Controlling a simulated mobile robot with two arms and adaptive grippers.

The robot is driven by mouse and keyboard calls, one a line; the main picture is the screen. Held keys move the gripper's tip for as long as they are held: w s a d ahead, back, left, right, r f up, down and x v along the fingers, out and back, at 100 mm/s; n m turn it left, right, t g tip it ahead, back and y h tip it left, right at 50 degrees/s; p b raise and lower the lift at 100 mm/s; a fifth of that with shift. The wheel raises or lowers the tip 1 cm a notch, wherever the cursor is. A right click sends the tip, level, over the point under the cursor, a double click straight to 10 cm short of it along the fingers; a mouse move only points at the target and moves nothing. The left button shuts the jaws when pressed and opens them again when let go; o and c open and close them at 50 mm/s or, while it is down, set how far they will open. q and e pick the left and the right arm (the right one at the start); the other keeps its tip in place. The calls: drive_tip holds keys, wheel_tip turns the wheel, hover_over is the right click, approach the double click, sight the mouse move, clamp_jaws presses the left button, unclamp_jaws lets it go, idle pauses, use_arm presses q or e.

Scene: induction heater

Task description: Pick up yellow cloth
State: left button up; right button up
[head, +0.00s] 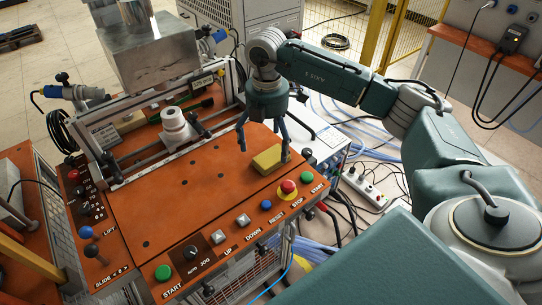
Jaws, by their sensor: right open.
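The yellow cloth (266,160) is a small folded block lying on the orange table top (190,205), near its right edge, in the head view. My right gripper (264,152) points down over it with its fingers spread. One finger shows to the left of and behind the cloth, the other at its right end. The cloth is not gripped; whether the right finger touches it I cannot tell. My left gripper is out of view.
Push buttons, including a red emergency stop (287,189), line the front edge close to the cloth. A white cylindrical fixture (176,126) on rails and a metal box (155,60) stand behind. The middle of the top is clear.

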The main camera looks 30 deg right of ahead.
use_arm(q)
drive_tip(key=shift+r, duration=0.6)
use_arm(e)
drive_tip(key=shift+d+f, duration=0.1)
drive_tip(key=shift+f, duration=1.45)
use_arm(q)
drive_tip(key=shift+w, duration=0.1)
use_arm(e)
drive_tip(key=shift+c, duration=0.5)
drive_tip(key=c, duration=1.1)
drive_tip(key=shift+r, duration=0.15)
drive_tip(key=shift+c, duration=0.2)
wheel_tip(320, 180, up, 15)
drive_tip(key=b, duration=0.2)
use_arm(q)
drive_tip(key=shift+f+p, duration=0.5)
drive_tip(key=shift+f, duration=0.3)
use_arm(e)
wheel_tip(320, 180, up, 5)
hover_over(269, 153)
